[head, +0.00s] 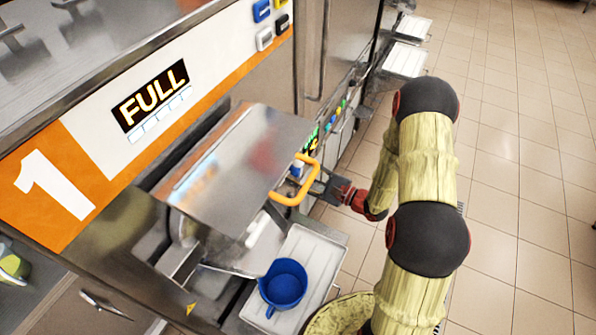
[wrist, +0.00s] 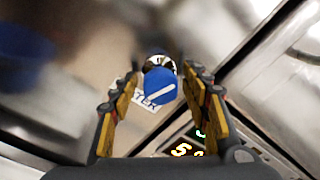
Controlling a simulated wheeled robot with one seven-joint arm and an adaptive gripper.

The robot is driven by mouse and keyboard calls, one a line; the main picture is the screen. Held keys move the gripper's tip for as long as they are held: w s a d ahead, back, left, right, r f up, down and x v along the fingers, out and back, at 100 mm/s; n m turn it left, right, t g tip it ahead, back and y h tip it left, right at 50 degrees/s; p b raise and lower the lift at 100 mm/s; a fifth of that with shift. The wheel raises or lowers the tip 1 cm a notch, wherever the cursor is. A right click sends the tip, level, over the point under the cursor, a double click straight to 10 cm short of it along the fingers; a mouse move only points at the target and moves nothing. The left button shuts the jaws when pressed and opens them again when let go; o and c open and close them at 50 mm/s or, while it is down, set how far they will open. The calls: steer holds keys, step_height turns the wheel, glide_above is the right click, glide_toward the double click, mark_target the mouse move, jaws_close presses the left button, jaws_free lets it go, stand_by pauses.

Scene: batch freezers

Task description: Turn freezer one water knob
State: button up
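Freezer one (head: 60,185) carries a white 1 on an orange panel, and its display (head: 150,95) reads FULL. The water knob (wrist: 161,86) is round and blue with a white pointer line slanting up to the right. A partly hidden label (wrist: 148,104) ending in "ER" sits beside it. My gripper (wrist: 161,78) is open, with one finger on each side of the knob. A gap shows on both sides, and nothing is held. In the head view my gripper (head: 318,184) is at the freezer's right side, partly behind the yellow handle.
The yellow handle (head: 297,180) sticks out from the steel hopper lid (head: 240,155), close to my gripper. A blue cup (head: 283,285) stands on the white tray (head: 315,257) below. Another freezer stands behind. The tiled floor (head: 510,200) at right is clear.

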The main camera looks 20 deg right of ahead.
steer(key=c, duration=1)
steer(key=shift+r, duration=0.1)
steer(key=m+p, duration=0.3)
steer(key=shift+r, duration=0.1)
steer(key=m+p, duration=0.2)
steer(key=m, duration=0.1)
steer(key=shift+p, duration=0.3)
steer(key=m+p, duration=0.2)
steer(key=m, duration=0.1)
steer(key=shift+w+d+m+g, duration=0.1)
steer(key=shift+m+g, duration=0.2)
steer(key=shift+m, duration=0.1)
steer(key=shift+m+p, duration=1)
steer(key=shift+m, duration=0.5)
